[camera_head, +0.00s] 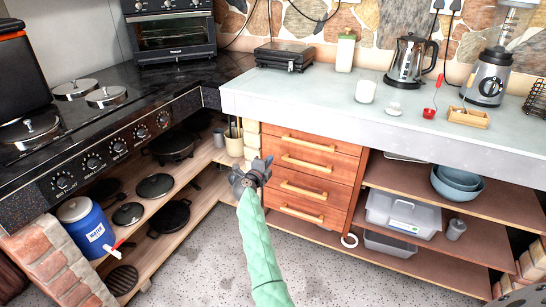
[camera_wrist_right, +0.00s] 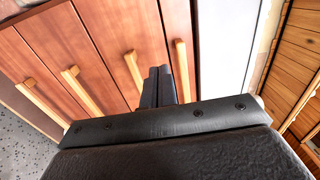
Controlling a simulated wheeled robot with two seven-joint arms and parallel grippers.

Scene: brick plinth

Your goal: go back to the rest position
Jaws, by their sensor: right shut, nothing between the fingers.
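My right gripper (camera_head: 252,176) is at the end of my pale green arm, in front of the wooden drawer unit (camera_head: 322,150) and near its left side. In the right wrist view its fingers (camera_wrist_right: 158,86) are together, with nothing between them. Behind them in that view are the drawer fronts (camera_wrist_right: 90,50) with their light wooden handles. All the drawers look shut in the head view. I cannot tell whether the gripper touches the drawer unit. My left gripper does not show in either view.
A pale worktop (camera_head: 320,92) runs above the drawers, with a kettle (camera_head: 411,60) and blender (camera_head: 489,78) on it. A black stove (camera_head: 85,140) stands left over shelves with pans (camera_head: 170,216). Open shelves to the right hold bins (camera_head: 402,214) and bowls (camera_head: 457,181). The speckled floor (camera_head: 200,265) is clear.

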